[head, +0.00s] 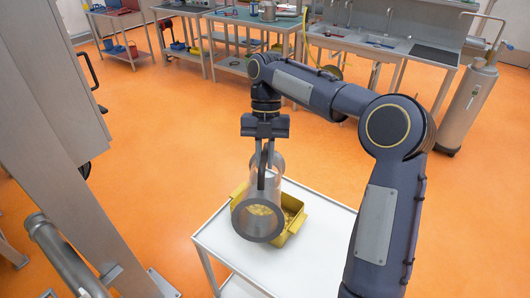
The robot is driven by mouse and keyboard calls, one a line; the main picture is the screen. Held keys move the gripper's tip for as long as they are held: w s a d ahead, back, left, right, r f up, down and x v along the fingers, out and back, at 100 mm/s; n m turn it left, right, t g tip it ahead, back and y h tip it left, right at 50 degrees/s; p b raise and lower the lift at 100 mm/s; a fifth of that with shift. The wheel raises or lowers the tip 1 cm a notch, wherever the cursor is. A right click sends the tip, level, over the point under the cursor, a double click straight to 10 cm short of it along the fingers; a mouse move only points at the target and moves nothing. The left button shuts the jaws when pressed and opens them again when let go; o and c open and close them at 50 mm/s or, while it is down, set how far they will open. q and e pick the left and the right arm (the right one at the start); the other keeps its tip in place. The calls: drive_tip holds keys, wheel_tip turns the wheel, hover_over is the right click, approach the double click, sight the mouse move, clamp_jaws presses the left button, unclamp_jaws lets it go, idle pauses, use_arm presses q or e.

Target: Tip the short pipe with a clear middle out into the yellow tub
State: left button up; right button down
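The short pipe (278,180) has a clear middle and a grey ring (240,222) at its lower end. It is tilted, with the ring end low and facing me, in front of and overlapping the yellow tub (297,224). Yellowish bits show in the tub and through the ring; I cannot tell whether any are inside the pipe. My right gripper (265,180) points down, its two dark fingers close together at the pipe, apparently shut on its wall. The exact contact is hard to see. My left gripper is not in view.
The tub stands on a white table (325,220), with bare top to its right and front. A grey metal column (75,150) rises at the left. Workbenches (370,42) line the back, and a steel cylinder (465,105) stands at the right. Orange floor lies between.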

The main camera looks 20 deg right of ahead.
sight(263, 159)
drive_tip(key=shift+s+a+r+t+h, duration=0.2)
drive_tip(key=shift+s+t+h, duration=0.05)
drive_tip(key=shift+s+t, duration=0.15)
drive_tip(key=shift+s+a+r+t+h, duration=0.15)
drive_tip(key=shift+s+a+t+h, duration=0.1)
drive_tip(key=shift+s+t, duration=0.15)
drive_tip(key=shift+s+f+b, duration=0.1)
drive_tip(key=shift+f+b, duration=0.1)
drive_tip(key=shift+b, duration=0.25)
drive_tip(key=t+b, duration=0.1)
drive_tip(key=s+h+b, duration=0.1)
drive_tip(key=b, duration=0.1)
drive_tip(key=shift+s+a+r+t, duration=0.1)
drive_tip(key=shift+a+r+t, duration=0.15)
drive_tip(key=shift+a+t, duration=0.15)
drive_tip(key=shift+s+a+r+b, duration=0.1)
drive_tip(key=shift+s+r+b, duration=0.1)
drive_tip(key=shift+b, duration=0.35)
drive_tip(key=shift+f, duration=0.1)
